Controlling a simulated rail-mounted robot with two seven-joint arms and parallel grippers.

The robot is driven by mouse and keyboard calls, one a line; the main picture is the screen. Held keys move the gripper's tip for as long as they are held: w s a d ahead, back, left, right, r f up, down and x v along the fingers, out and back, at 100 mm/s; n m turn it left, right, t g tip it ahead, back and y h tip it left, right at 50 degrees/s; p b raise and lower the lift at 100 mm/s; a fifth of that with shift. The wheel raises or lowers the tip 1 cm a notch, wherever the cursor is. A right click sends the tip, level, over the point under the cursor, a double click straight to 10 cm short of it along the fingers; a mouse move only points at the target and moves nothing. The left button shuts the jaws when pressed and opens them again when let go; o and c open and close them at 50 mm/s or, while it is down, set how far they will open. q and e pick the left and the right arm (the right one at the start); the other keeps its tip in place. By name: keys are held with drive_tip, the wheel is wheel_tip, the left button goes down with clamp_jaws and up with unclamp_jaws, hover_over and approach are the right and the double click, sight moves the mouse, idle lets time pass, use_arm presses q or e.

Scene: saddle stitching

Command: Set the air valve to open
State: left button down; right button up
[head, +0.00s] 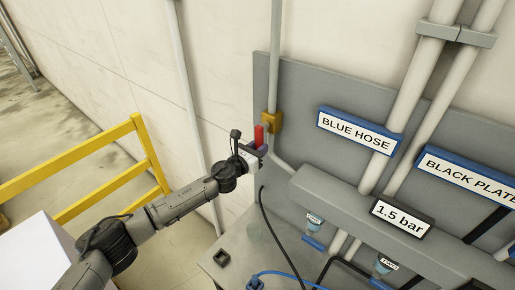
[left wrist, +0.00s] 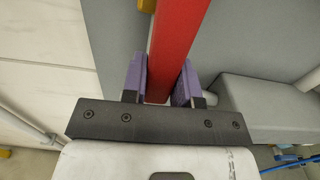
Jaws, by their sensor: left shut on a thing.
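The air valve has a brass-coloured body (head: 273,122) on a thin grey vertical pipe, at the left end of the grey back panel. Its red lever (head: 259,135) stands just left of the body in the head view. In the left wrist view the red lever (left wrist: 178,45) runs up from between the fingers. My left gripper (head: 254,149) is shut on the red lever, one purple-padded finger on each side of it (left wrist: 161,82). The valve body is mostly out of the left wrist view. My right gripper is not in view.
The grey panel (head: 300,86) carries a "BLUE HOSE" sign (head: 358,131), a "1.5 bar" display (head: 402,218) and thick pipes. A grey bench (head: 240,248) with hoses lies below. A yellow railing (head: 75,155) stands at left, behind my left arm.

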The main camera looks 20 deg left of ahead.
use_arm(q)
drive_tip(key=shift+a+f, duration=0.1)
drive_tip(key=shift+a, duration=0.05)
idle(0.4)
drive_tip(key=c, duration=0.9)
unclamp_jaws()
drive_tip(key=shift+b+v, duration=0.7)
drive_tip(key=shift+v, duration=6.2)
